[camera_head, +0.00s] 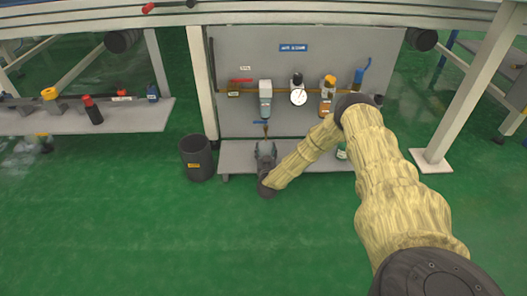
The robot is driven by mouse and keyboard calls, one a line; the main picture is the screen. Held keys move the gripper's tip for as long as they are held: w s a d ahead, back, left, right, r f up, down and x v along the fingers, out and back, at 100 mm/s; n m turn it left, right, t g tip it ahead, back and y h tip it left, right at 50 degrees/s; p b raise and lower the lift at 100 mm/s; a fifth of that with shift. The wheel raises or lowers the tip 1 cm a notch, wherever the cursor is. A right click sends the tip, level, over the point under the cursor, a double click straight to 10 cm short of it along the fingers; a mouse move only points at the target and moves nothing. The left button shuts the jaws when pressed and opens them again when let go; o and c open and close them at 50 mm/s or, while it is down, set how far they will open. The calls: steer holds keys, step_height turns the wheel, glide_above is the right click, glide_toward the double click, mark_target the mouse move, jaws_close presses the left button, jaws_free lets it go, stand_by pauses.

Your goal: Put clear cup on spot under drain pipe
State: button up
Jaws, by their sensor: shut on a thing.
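My gripper (265,150) is low over the grey shelf (232,155) under the wall panel, its fingers pointing away from me. It is shut on the clear cup, which is small and hard to make out between the fingers. The drain pipe (266,130) hangs below a grey filter unit (265,100), with a blue valve handle (260,121) beside it. The gripper is just below the pipe's lower end. The spot under the pipe is hidden by the gripper, and I cannot tell whether the cup touches the shelf.
A dark bin (197,160) stands on the floor left of the shelf. A green-labelled bottle (342,153) is on the shelf behind my arm. A side bench (60,122) is at left. The front floor is clear.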

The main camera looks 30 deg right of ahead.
steer(key=shift+f, duration=0.55)
stand_by(0.5)
steer(key=o, duration=1.2)
steer(key=shift+c, duration=0.2)
steer(key=shift+a, duration=0.1)
